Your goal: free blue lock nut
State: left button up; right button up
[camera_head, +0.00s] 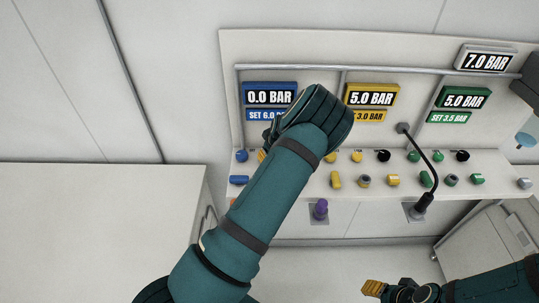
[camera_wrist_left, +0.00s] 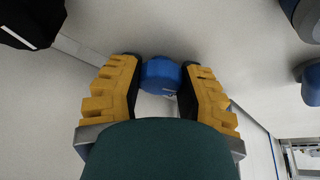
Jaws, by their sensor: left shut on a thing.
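In the left wrist view a blue rounded piece, which looks like the blue lock nut (camera_wrist_left: 160,76), sits between the yellow fingers of my left gripper (camera_wrist_left: 161,82). The fingers are shut on it from both sides, close to the pale panel. In the head view my left forearm and wrist cover the gripper and the nut. The blue display (camera_head: 269,93) above them reads 0.0 BAR; its set plate (camera_head: 258,115) is partly hidden. My right gripper (camera_head: 373,288) is at the bottom right, away from the panel; its finger gap is unclear.
Yellow (camera_head: 371,94) and green (camera_head: 463,98) displays both read 5.0 BAR; a grey one (camera_head: 485,58) reads 7.0 BAR. Several coloured knobs line the ledge. A black cable (camera_head: 421,150) and a purple knob (camera_head: 320,208) stand out. A white surface (camera_head: 90,230) lies left.

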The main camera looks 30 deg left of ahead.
pick_arm(q)
jog(key=shift+s+f, duration=0.1)
jog(key=shift+f, duration=0.05)
dwell(0.3)
jog(key=o, duration=1.2)
jog(key=v, duration=1.2)
jog(key=shift+w, duration=0.2)
jog(key=shift+s, duration=0.1)
